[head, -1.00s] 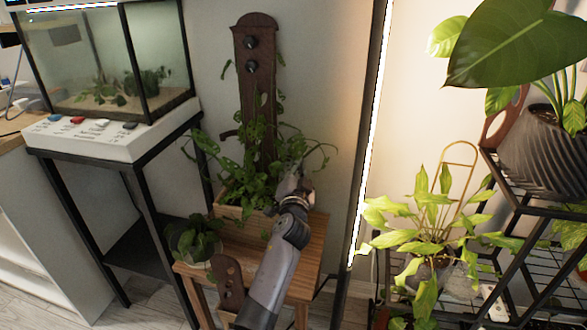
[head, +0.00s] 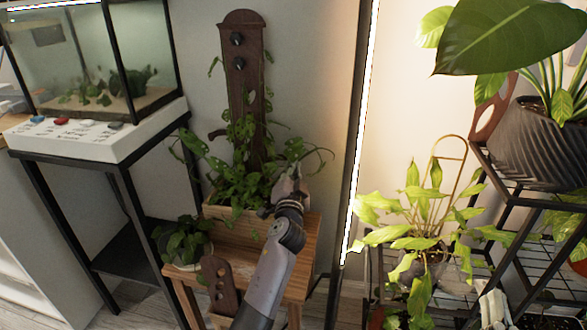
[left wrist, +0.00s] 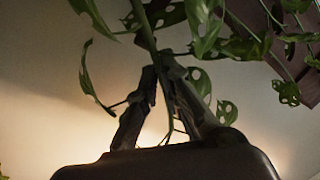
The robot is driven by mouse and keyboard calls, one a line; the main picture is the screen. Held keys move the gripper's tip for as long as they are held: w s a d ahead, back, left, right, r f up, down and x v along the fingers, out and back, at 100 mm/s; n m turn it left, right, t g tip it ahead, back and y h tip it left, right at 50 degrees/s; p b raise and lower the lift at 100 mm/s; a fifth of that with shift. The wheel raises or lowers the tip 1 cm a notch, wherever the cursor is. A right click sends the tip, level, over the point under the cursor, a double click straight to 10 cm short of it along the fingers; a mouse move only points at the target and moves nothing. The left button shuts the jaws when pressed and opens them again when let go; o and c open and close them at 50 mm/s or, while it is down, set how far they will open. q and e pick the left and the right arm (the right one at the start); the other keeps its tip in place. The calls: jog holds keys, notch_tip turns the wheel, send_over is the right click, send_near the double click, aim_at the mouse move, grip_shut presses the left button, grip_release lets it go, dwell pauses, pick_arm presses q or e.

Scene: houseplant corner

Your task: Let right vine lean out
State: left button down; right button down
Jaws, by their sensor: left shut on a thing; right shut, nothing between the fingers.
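The wooden planter (head: 250,224) holds a leafy vine plant around a tall brown support board (head: 243,80) with two dark knobs. The right vine (head: 312,156) arches out to the right of the board. My left gripper (head: 291,176) is at this vine, right of the board. In the left wrist view its fingers (left wrist: 165,88) are shut on a vine stem (left wrist: 146,38), with holed leaves around them. My right gripper (head: 491,290) appears as a pale shape at the bottom right, by the shelf, shut and away from the vine.
A glass tank (head: 100,70) is at left. A bright light bar (head: 361,120) and plant shelves stand at right.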

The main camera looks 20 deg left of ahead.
pick_arm(q)
jog(key=c, duration=1.7)
grip_release()
jog(key=shift+v, duration=3.75)
